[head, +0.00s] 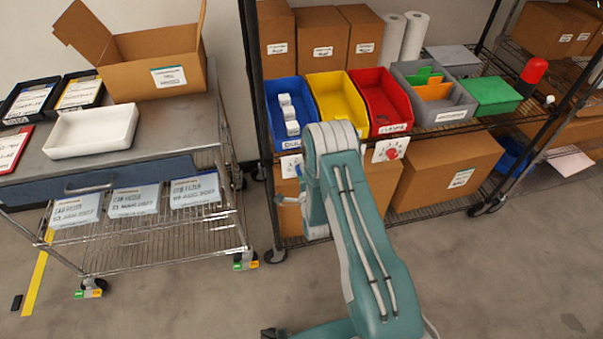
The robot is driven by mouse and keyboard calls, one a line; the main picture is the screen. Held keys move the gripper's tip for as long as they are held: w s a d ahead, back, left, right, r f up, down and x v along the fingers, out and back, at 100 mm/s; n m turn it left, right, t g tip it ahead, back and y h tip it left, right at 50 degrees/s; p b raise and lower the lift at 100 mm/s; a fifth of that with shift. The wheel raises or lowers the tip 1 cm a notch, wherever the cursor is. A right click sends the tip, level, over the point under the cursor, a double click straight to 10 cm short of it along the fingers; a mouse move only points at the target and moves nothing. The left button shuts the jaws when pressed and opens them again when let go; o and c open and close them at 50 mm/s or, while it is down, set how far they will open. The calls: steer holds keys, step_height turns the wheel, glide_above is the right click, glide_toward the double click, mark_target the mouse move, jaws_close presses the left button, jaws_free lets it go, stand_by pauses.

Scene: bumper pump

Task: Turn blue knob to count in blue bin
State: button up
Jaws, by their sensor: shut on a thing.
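The blue bin (298,128) stands on the rack shelf at the left and holds a row of small white blocks. A white dial card (291,160) hangs below its front edge. My gripper (300,171) is at this card, largely hidden behind my own green-and-grey arm. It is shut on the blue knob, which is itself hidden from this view. A red knob (391,153) on a similar card shows below the red bin (385,105).
A yellow bin (337,100), a grey bin (455,111) and a green box (491,95) share the shelf. Cardboard boxes (446,172) fill the shelf below. A metal cart (170,125) with a white tray (92,131) stands left. Floor between them is clear.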

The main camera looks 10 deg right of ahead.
steer(key=shift+d+f+m, duration=0.15)
steer(key=shift+f+m, duration=0.05)
steer(key=shift+m, duration=1.1)
steer(key=shift+s+f, duration=0.1)
steer(key=shift+s, duration=0.05)
steer(key=o, duration=1.1)
steer(key=shift+o, duration=0.2)
steer(key=s, duration=1.1)
steer(key=shift+s+a+f, duration=0.2)
steer(key=shift+s, duration=0.15)
